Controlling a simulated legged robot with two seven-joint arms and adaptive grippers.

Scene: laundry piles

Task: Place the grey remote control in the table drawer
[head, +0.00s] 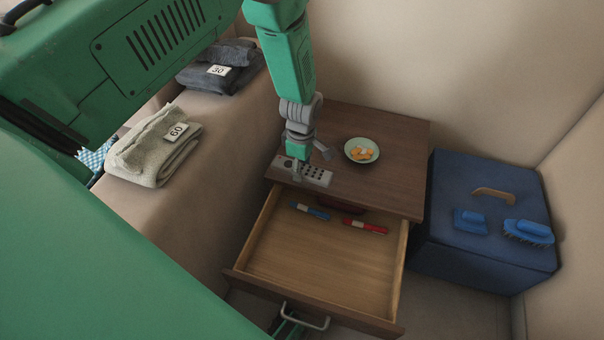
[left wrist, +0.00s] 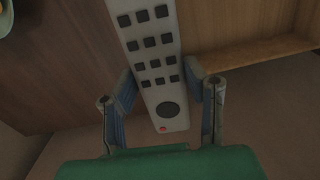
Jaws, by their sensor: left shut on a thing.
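The grey remote control (head: 318,174) is at the front left edge of the brown table (head: 395,125). My left gripper (head: 303,168) is shut on it; in the left wrist view the remote (left wrist: 150,50), with black buttons and a red dot, runs between the two fingers (left wrist: 165,100). I cannot tell whether the remote still touches the tabletop. The table drawer (head: 300,262) is pulled open below and in front of it, with much bare floor. A small green and grey part by the drawer handle (head: 305,315) looks like my right gripper (head: 288,325); its fingers are unclear.
A blue pen (head: 310,211) and a red pen (head: 365,227) lie at the drawer's back. A bowl of snacks (head: 361,150) stands on the table. A blue ottoman (head: 480,258) with brushes is at right. Folded cloths (head: 155,145) lie on the sofa at left.

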